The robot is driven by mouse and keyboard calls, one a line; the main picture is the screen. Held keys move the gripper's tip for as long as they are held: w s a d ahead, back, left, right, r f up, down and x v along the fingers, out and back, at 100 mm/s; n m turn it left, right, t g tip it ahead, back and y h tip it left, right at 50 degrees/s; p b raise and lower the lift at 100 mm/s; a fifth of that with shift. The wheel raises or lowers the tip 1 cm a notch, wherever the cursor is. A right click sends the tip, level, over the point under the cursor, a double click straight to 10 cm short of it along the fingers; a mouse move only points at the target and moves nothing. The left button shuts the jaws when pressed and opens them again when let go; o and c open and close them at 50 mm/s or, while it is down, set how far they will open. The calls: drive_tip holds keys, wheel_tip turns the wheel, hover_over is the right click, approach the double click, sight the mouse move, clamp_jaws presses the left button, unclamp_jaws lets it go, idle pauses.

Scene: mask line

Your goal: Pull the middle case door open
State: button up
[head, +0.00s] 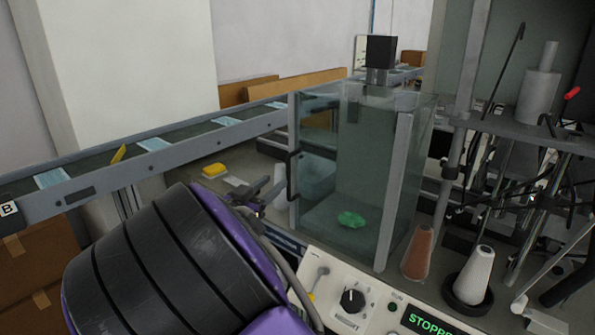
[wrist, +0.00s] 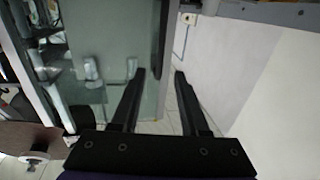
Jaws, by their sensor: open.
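The glass case (head: 375,165) with grey posts stands at the centre of the head view, with a green crumpled piece (head: 351,218) on its floor. Its glass door (head: 318,165) faces left and looks shut. A black bar handle (head: 291,176) runs upright on the door's left edge. My gripper (head: 268,192) is just left of the handle, partly hidden by my purple and black arm. In the wrist view my gripper (wrist: 160,73) is open, and a dark upright bar (wrist: 163,40), which looks like the handle, shows between the fingertips. Whether they touch it I cannot tell.
A conveyor (head: 170,150) with pale blue pieces runs behind at left. A control panel (head: 350,300) with a knob and green display lies in front of the case. Thread cones (head: 475,275) and a metal rod machine (head: 540,150) crowd the right side.

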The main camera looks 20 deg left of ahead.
hover_over(289, 196)
drive_tip(key=shift+w+a, duration=0.1)
drive_tip(key=shift+w, duration=0.2)
clamp_jaws()
idle(1.4)
